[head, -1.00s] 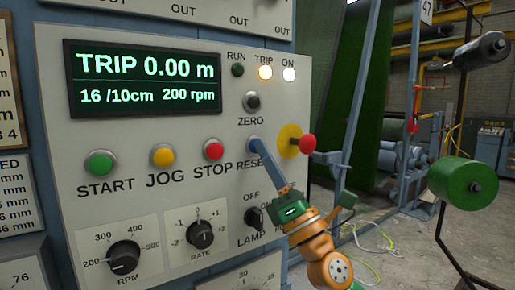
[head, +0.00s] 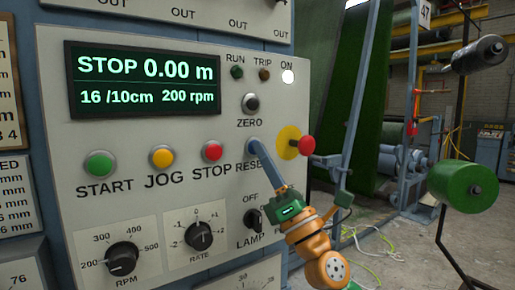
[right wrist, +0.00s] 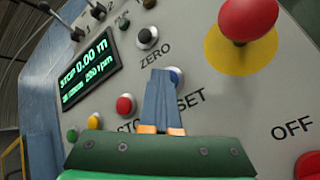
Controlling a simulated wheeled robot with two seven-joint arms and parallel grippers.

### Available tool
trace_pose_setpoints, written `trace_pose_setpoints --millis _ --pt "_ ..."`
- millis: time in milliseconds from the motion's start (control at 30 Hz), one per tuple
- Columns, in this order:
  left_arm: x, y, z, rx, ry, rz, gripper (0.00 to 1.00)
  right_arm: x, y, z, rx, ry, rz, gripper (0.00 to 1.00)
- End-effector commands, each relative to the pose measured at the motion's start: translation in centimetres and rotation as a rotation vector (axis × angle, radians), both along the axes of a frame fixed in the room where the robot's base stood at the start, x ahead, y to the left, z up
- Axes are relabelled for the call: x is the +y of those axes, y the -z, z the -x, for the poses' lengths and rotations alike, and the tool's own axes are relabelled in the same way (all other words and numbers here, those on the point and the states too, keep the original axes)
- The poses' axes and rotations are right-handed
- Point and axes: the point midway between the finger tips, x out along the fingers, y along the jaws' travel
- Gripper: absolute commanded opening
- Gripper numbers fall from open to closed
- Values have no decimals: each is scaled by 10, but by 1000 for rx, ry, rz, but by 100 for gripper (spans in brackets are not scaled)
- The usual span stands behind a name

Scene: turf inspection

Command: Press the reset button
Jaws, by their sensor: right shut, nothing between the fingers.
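The blue reset button (right wrist: 178,75) sits on the grey control panel (head: 140,140), right of the red STOP button (head: 213,150). In the right wrist view it is mostly hidden behind my fingers. My right gripper (head: 257,150) is shut and empty, with its blue-grey fingertips at the reset button and covering the end of the RESET label. They appear to touch it; any gap cannot be made out. It also shows in the right wrist view (right wrist: 161,78). The display (head: 145,80) reads STOP 0.00 m. My left gripper is not in view.
A red mushroom button (head: 307,146) on a yellow disc sticks out just right of my fingers. The ZERO button (head: 251,102) is above and the LAMP switch (head: 254,218) below. Green START (head: 99,164) and yellow JOG (head: 162,157) buttons are further left.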

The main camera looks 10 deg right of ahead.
Motion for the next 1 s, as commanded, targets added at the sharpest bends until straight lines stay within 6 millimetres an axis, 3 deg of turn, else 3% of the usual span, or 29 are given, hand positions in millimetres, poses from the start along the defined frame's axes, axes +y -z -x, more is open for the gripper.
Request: trace_pose_setpoints --millis 233,667,1000 --pt "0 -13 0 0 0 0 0 -4 -1 13 2 0 2 0" --pt "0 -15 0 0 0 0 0 -6 1 18 1 1 1 0" --pt "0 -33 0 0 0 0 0 -18 0 49 3 1 1 0"
